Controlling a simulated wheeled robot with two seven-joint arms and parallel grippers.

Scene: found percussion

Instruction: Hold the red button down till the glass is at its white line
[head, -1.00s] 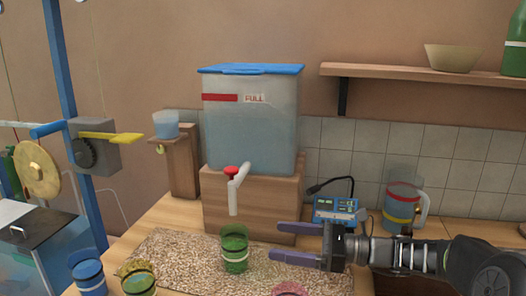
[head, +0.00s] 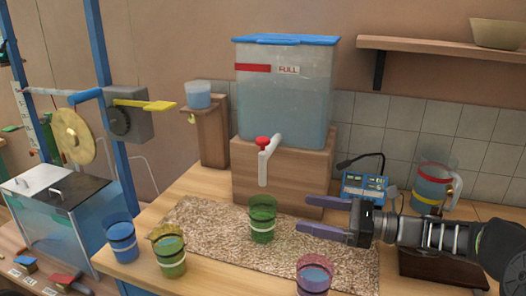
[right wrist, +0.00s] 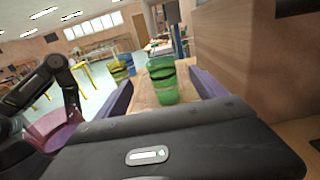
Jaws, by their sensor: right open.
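The red button (head: 262,142) sits on top of the white tap at the front of the water tank (head: 284,110). The green glass (head: 262,222) stands upright below the spout, with a white line around it. Its water level cannot be told. My right gripper (head: 312,216) is open, right of the green glass and below the button, touching neither. In the right wrist view the green glass (right wrist: 165,82) shows between the two purple fingers, beyond them. My left gripper is not in view.
A blue glass (head: 122,242), a yellow-green glass (head: 169,252) and a purple glass (head: 313,275) stand near the front edge. A blue device (head: 364,187) and a jug (head: 431,188) are behind my right arm. A speckled mat (head: 215,235) lies under the green glass.

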